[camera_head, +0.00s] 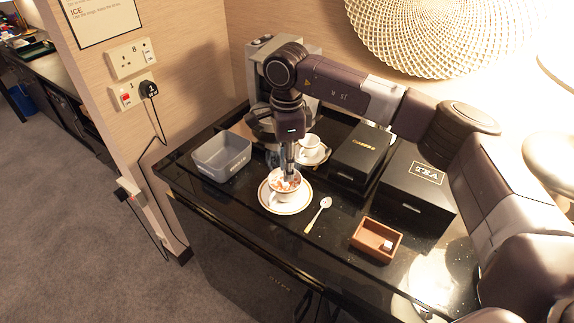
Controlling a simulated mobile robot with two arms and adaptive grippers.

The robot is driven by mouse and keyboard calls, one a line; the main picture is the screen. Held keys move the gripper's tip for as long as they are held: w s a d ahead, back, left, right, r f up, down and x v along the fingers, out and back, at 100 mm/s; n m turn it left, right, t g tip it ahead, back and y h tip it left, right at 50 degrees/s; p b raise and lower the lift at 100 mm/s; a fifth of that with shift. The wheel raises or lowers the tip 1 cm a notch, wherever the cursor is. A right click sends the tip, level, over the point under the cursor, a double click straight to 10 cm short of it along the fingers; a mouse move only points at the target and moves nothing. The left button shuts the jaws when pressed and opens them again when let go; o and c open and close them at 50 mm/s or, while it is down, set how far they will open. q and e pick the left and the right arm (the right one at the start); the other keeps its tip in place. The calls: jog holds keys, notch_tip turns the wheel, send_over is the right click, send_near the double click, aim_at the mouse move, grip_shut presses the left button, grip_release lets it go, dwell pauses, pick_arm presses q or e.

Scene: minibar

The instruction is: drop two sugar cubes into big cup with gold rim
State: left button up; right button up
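The big cup (283,196) stands upright on a white saucer with a dark rim band (270,205) near the middle of the black counter. Reddish and pale patches show inside it, too small to identify. My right gripper (288,176) points straight down over the cup, its tips at or just inside the rim. Whether it is open, shut or holding something is too small to tell. A small wooden box (366,238) at the front right has a whitish cube (387,245) in it, likely sugar. My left gripper is out of view.
A spoon (319,213) lies right of the saucer. A smaller cup (309,144) on its saucer stands behind. A grey bin (221,157) is at left, a coffee machine (258,100) at the back, and black boxes (361,156), one a tea box (415,190), at right.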

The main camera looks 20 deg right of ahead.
jog(key=shift+o, duration=0.9)
